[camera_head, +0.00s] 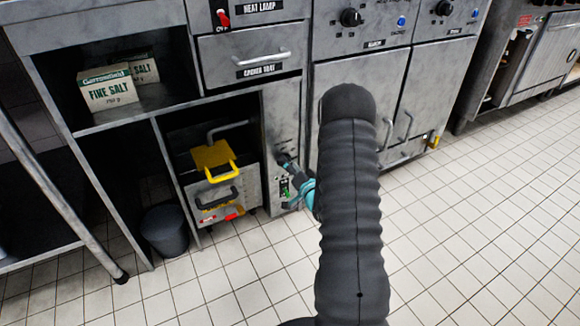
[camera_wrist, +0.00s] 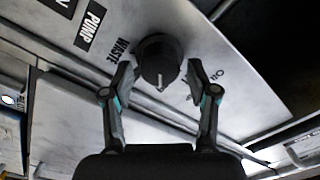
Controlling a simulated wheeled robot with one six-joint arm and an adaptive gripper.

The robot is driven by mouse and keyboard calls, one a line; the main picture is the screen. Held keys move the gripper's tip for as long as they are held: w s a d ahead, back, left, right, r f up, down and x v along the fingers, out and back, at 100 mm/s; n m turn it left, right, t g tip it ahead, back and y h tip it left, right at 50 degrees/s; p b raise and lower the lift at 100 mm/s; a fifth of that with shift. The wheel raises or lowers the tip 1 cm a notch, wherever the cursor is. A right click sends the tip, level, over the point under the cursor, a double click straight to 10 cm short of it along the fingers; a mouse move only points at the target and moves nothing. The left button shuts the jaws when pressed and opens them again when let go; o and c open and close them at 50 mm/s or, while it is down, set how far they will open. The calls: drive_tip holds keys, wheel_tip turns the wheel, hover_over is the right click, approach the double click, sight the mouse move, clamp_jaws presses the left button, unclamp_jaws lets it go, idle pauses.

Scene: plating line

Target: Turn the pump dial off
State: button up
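The pump dial (camera_wrist: 158,58) is a round black knob on a grey metal panel in the wrist view. A light pointer mark shows at its lower edge in the picture. A black PUMP label (camera_wrist: 90,27) and the word WASTE are printed to its left, and ON to its right. My gripper (camera_wrist: 160,72) is open, with one fingertip on each side of the dial. Whether the tips touch the knob is unclear.
A yellow-handled unit (camera_head: 213,158) sits in the bay left of the panel. A bin (camera_head: 165,230) stands on the floor beside it. Fine salt boxes (camera_head: 108,88) are on the shelf. The tiled floor (camera_head: 480,220) is clear.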

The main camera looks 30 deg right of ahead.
drive_tip(key=shift+s, duration=0.1)
drive_tip(key=s, duration=1.1)
drive_tip(key=shift+s+d, duration=0.2)
drive_tip(key=shift+s, duration=0.2)
